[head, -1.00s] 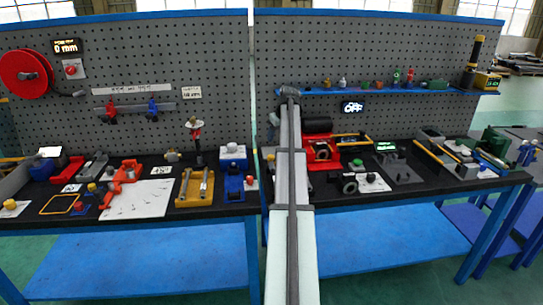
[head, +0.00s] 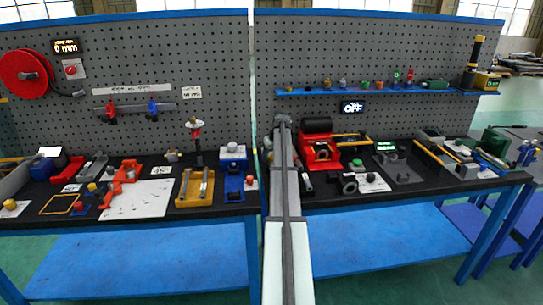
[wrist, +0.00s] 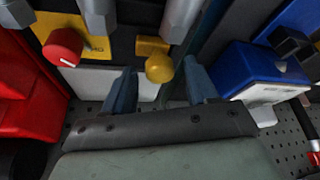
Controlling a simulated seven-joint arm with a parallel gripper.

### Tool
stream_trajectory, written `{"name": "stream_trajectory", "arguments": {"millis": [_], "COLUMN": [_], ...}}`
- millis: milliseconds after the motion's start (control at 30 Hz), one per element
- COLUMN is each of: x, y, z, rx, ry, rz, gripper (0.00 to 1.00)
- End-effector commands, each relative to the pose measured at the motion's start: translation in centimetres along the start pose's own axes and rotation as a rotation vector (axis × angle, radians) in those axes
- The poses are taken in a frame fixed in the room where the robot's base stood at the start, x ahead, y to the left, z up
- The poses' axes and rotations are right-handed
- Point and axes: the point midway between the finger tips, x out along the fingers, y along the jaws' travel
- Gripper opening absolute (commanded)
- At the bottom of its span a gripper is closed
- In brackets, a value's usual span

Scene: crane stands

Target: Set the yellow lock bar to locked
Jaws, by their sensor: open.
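In the wrist view, a small yellow block (wrist: 152,45) with a round yellow knob (wrist: 160,68) shows on a dark upright face; it looks like the lock bar. My gripper (wrist: 157,78) is open. Its two blue-grey fingers stand left and right of the knob, with gaps on both sides and nothing held. I cannot tell how far the fingertips are from the knob in depth, nor whether the bar reads locked. In the head view, my arm covers this spot, and the gripper end (head: 283,121) is low near the pegboard's middle seam.
In the wrist view, a yellow plate (wrist: 92,40) with a red knob (wrist: 63,46) is left of the bar. A red body (wrist: 35,115) stands farther left, a blue block (wrist: 258,72) close on the right. Grey cylinders (wrist: 182,18) hang above. The bench (head: 430,184) is crowded.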

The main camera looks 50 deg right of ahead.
Motion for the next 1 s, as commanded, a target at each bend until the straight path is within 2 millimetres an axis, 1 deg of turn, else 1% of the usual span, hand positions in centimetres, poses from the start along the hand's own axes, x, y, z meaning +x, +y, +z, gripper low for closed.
{"name": "stream_trajectory", "arguments": {"millis": [267, 867, 1000], "x": [0.1, 0.08, 0.07], "y": [0.0, 0.01, 0.01], "z": [0.0, 0.01, 0.01], "rx": [0.0, 0.0, 0.0], "ry": [0.0, 0.0, 0.0], "rz": [0.0, 0.0, 0.0], "gripper": [0.58, 0.0, 0.0]}}
